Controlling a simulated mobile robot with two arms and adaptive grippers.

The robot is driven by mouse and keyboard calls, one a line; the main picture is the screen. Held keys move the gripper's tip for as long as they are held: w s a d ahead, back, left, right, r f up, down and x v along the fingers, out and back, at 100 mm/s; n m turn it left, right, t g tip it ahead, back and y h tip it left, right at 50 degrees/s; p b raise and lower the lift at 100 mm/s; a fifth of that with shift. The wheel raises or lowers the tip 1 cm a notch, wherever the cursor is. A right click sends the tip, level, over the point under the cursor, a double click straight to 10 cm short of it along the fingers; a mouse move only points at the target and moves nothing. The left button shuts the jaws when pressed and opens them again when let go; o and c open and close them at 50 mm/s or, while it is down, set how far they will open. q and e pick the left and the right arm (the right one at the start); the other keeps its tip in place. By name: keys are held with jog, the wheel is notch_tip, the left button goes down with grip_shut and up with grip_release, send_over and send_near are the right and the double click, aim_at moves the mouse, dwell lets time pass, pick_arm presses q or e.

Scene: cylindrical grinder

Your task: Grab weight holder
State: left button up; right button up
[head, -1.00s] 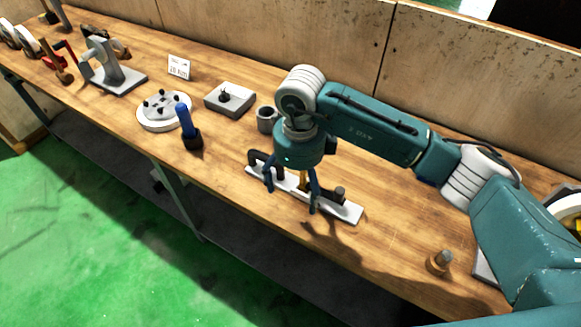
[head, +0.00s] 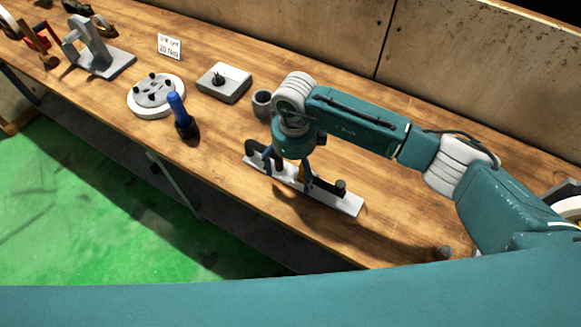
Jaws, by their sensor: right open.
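A long white bar (head: 335,200) lies on the workbench with a black handle-like bracket (head: 257,155) at its left end and a dark round post (head: 340,187) toward its right end. It appears to be the weight holder, though no label confirms this. My right gripper (head: 287,173) points down over the bar's left-middle part, fingers spread and open. Whether the fingers touch anything cannot be told. My left gripper is not in view.
A blue-handled tool (head: 180,115), a round white disc with black knobs (head: 156,95), a grey block (head: 224,82) and a grey cup (head: 262,104) stand left of and behind the bar. A small cylinder (head: 444,253) is at the right. A wooden wall backs the wooden bench (head: 225,160).

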aim_at(293, 176)
notch_tip(293, 176, down, 3)
jog(key=shift+f+p, duration=0.1)
jog(key=shift+p, duration=0.35)
jog(key=shift+c, duration=0.3)
jog(key=c, duration=1.7)
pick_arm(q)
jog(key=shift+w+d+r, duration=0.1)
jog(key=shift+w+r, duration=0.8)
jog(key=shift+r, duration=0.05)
pick_arm(e)
jog(key=shift+w, duration=0.15)
jog(key=shift+c, duration=1.4)
